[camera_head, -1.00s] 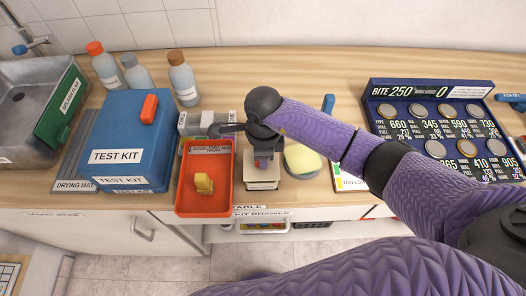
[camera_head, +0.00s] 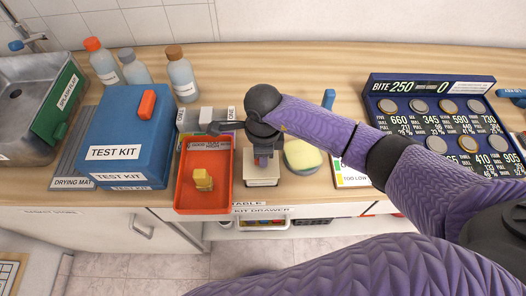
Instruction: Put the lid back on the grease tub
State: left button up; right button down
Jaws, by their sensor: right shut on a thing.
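My right gripper (camera_head: 262,160) points down over the counter, seen from above and partly hidden by its own wrist. It is shut on a small reddish and purple thing, mostly covered by the fingers. Directly below is a pale, boxy item (camera_head: 262,181) with a label on its front. It may be the grease tub or its lid, but I cannot tell which. I cannot tell whether the held thing touches it. My left gripper is not in view.
A red tray (camera_head: 181,190) holding a yellow piece (camera_head: 203,179) stands close left. A yellow-green sponge-like pad (camera_head: 302,156) lies close right. A blue test kit box (camera_head: 130,140), bottles (camera_head: 182,78) and a sink (camera_head: 22,85) are left; a dark coin-like display (camera_head: 430,112) is right.

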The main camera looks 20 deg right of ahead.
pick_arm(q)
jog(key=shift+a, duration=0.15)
pick_arm(e)
jog(key=shift+f, duration=0.2)
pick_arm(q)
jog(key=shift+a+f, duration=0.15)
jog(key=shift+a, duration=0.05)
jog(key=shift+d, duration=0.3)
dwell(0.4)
pick_arm(e)
jog(key=shift+c, duration=2.3)
grip_release()
jog(key=o, duration=0.4)
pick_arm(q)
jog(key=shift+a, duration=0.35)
pick_arm(e)
jog(key=shift+o, duration=0.3)
